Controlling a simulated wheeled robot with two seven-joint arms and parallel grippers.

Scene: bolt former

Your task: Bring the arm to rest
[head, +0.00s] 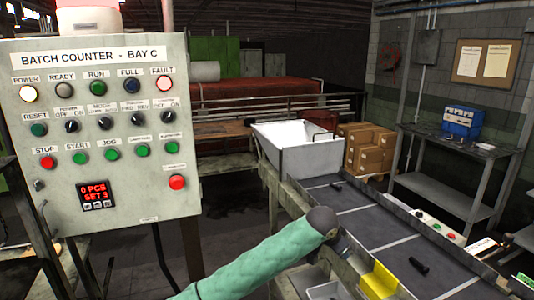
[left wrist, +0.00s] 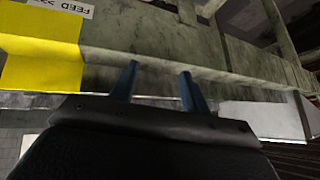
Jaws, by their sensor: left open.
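My left arm, in a green padded sleeve, comes in from the bottom of the head view and reaches up and right to a dark joint beside the conveyor (head: 365,215). In the left wrist view, my left gripper (left wrist: 160,69) has two blue fingers standing apart with nothing between them. The fingers are close to the conveyor's worn grey side frame (left wrist: 130,52); I cannot tell if they touch it. My right gripper is not in view.
The batch counter panel (head: 120,180) stands at left; its display reads 0 PCS, SET 3, and the POWER and FAULT lamps look lit. A white bin (head: 310,160) stands at the conveyor's far end. Dark bolts (head: 418,265) lie on the belt. A yellow block (head: 379,281) sits near the arm.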

